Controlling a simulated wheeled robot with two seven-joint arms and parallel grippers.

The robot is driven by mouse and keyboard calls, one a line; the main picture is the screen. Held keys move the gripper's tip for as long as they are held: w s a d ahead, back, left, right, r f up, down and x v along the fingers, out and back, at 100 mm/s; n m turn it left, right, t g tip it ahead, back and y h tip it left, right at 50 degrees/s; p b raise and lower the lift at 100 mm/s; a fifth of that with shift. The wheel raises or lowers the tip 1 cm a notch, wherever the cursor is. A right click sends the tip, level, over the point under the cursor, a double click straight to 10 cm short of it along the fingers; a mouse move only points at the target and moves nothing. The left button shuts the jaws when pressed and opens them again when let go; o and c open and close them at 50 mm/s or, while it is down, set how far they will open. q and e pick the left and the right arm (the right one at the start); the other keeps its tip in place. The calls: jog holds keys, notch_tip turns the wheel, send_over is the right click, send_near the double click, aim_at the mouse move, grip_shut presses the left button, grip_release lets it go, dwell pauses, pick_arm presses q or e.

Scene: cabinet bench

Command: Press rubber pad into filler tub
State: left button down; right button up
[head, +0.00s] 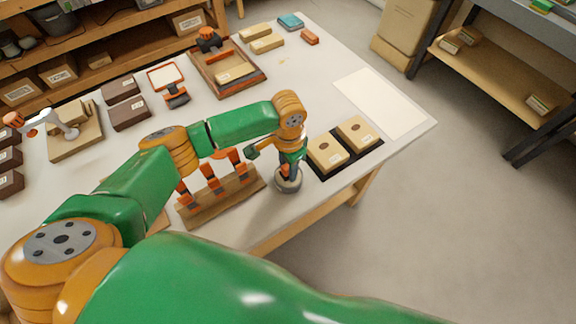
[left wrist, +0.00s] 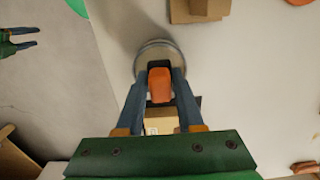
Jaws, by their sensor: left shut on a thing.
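The filler tub (head: 288,184) is a round grey container near the front edge of the table; it also shows in the left wrist view (left wrist: 160,45), with a pale inside. My left gripper (head: 290,172) points down right over it. In the left wrist view my left gripper (left wrist: 159,82) is shut on an orange handle (left wrist: 160,86) with a dark part at its far end, taken to be the rubber pad. The dark part overlaps the tub's opening; I cannot tell whether it touches the filler. My right gripper (left wrist: 24,38) shows open and empty at the left wrist view's upper left, off the table.
A wooden rack (head: 222,193) with orange-handled tools stands just left of the tub. Two tan blocks (head: 328,153) with round dark spots lie on a black mat to the right. A white sheet (head: 385,100) lies beyond. The table's front edge is close.

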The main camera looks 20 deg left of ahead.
pick_arm(q)
jog(key=shift+f, duration=0.4)
jog(key=shift+s+f, duration=0.1)
jog(key=shift+s, duration=0.05)
dwell(1.7)
notch_tip(320, 180, up, 7)
jog(key=p, duration=0.9)
jog(key=shift+r, duration=0.2)
jog(key=shift+f, duration=0.15)
